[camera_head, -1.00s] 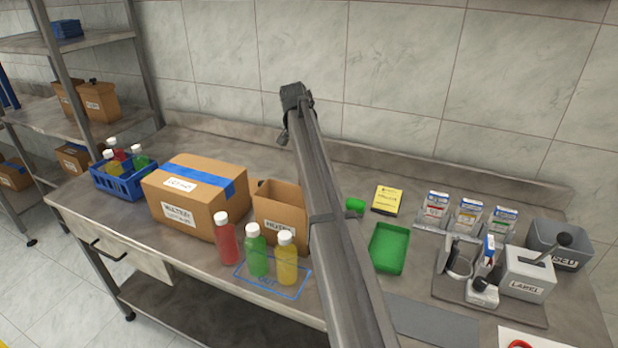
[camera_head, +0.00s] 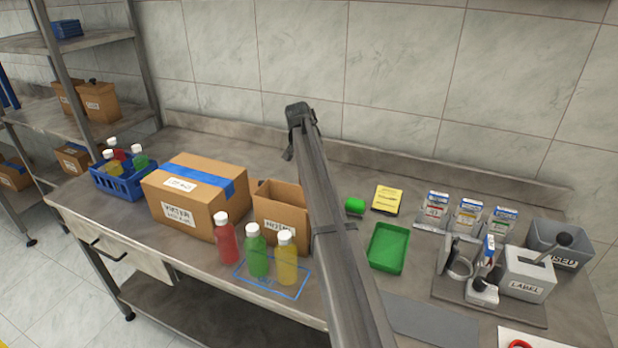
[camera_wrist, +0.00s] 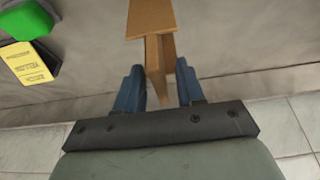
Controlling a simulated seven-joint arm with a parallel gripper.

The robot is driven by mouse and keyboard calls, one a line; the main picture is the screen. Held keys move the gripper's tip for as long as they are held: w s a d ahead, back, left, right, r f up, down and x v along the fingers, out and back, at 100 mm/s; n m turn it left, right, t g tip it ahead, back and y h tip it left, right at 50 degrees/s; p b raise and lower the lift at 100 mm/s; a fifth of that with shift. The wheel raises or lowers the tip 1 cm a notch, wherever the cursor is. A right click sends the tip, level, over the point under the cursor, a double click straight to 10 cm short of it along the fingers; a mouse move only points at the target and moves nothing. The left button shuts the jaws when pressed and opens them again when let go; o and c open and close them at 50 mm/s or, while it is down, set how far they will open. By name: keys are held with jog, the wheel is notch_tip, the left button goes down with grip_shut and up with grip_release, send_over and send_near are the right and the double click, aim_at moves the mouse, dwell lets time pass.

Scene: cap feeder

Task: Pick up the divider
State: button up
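The divider (camera_wrist: 152,20) is a tan cardboard piece made of crossing panels, seen at the top centre of the wrist view. My gripper (camera_wrist: 160,82) has blue fingers spread apart, one on each side of a narrow upright panel of the divider. A gap shows beside the panel, and I cannot see firm contact. In the head view my arm blocks the sight of the divider, and my fingers cannot be made out there.
A closed carton (camera_head: 207,206) and an open carton (camera_head: 283,213) stand left of my arm. Red, green and yellow bottles (camera_head: 257,255) stand in front. A green tray (camera_head: 389,247), yellow box (camera_head: 387,199) and label device (camera_head: 525,274) are to the right.

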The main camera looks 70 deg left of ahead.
grip_shut()
jog(key=shift+r, duration=0.15)
dwell(0.4)
